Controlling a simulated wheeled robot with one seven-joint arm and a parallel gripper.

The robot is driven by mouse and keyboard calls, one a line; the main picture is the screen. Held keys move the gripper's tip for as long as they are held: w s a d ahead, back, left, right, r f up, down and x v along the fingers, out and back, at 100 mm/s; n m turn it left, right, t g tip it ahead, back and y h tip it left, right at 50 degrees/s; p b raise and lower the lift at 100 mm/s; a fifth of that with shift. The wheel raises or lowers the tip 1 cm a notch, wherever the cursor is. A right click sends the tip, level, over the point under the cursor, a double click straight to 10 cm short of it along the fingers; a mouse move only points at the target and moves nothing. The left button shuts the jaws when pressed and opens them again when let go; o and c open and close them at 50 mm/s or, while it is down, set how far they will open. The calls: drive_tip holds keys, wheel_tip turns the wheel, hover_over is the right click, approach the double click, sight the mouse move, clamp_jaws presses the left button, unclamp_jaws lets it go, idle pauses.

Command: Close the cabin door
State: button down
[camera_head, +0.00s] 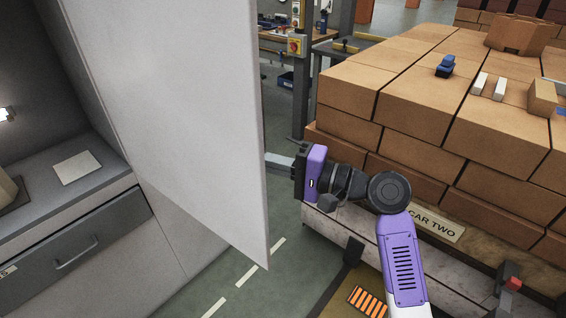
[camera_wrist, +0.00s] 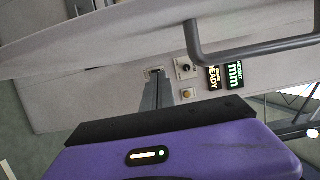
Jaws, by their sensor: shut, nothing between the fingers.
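The cabin door (camera_head: 175,105) is a large pale panel standing open across the left half of the head view. In the wrist view, a pale panel (camera_wrist: 90,42) with a dark bar handle (camera_wrist: 255,47) crosses the top and appears to be the door. My purple gripper (camera_head: 280,161) is at the door's right free edge, its fingers pointing left; their tips are hidden behind the door there. In the wrist view, my gripper's fingers (camera_wrist: 157,88) are together and empty, below the panel's edge. I cannot tell whether they touch the door.
A desk (camera_head: 105,175) with a drawer (camera_head: 75,245) stands inside the cabin at left. A cart of stacked bricks (camera_head: 430,90) stands close on the right, behind my arm. The wrist view shows control knobs (camera_wrist: 186,68) and lit displays (camera_wrist: 233,77). Green floor (camera_head: 225,270) shows below the door.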

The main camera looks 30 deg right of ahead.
sight(241, 170)
drive_tip(key=shift+s+a+p, duration=0.15)
drive_tip(key=shift+a+p, duration=0.4)
drive_tip(key=shift+a, duration=1.75)
